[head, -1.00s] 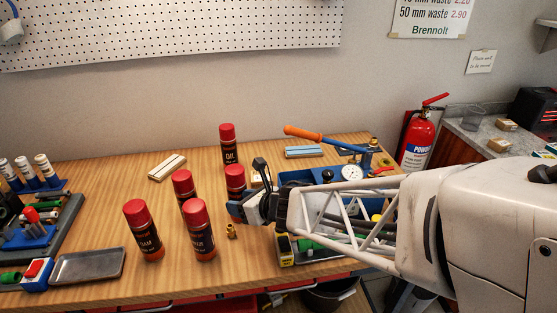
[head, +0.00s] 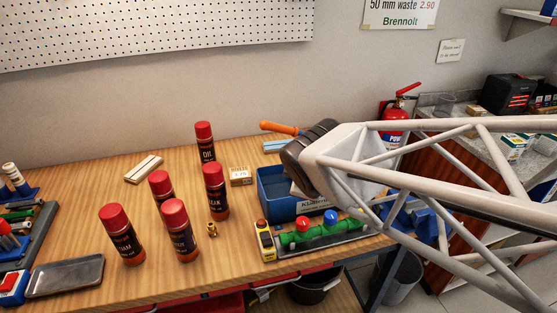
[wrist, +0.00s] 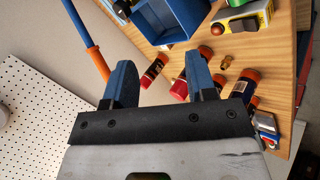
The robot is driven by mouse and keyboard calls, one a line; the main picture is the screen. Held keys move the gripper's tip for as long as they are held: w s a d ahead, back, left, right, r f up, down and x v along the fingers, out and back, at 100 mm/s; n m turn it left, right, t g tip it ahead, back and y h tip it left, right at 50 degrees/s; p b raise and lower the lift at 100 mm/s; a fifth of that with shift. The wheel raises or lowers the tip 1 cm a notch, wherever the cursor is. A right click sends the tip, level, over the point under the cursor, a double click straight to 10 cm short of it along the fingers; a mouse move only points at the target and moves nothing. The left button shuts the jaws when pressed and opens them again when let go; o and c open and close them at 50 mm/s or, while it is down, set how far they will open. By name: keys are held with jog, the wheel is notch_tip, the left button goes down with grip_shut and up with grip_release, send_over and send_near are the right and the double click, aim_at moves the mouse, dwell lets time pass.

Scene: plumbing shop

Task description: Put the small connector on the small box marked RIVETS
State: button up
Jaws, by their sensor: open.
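The small connector, a brass fitting (head: 212,230), stands on the bench to the right of the front red-capped cans. It also shows in the wrist view (wrist: 227,61), beyond the right finger. My gripper (wrist: 156,78) is open, with bare bench and a can in sight past its two blue fingers and nothing held.
Several red-capped cans (head: 180,240) stand left of the connector. A grey tray (head: 65,276) is at front left.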

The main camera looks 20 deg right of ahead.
jog(key=s+a+r+m+g+y, duration=0.1)
jog(key=s+m+g, duration=0.4)
jog(key=s+m, duration=0.7)
jog(key=shift+y, duration=0.4)
jog(key=shift+o, duration=0.2)
jog(key=shift+r, duration=0.1)
jog(key=w+a+f+n+y, duration=0.1)
jog(key=w+a+f+n, duration=0.2)
jog(key=w+a+f, duration=0.4)
jog(key=w+a+f+n+t+y, duration=0.1)
jog(key=w+a+f+n, duration=0.2)
jog(key=w+a+f, duration=0.4)
jog(key=w+a, duration=0.5)
jog(key=w, duration=0.1)
jog(key=shift+w+a+f+n+y, duration=0.2)
jog(key=shift+w+a+n+y, duration=0.1)
jog(key=shift+w+n, duration=0.1)
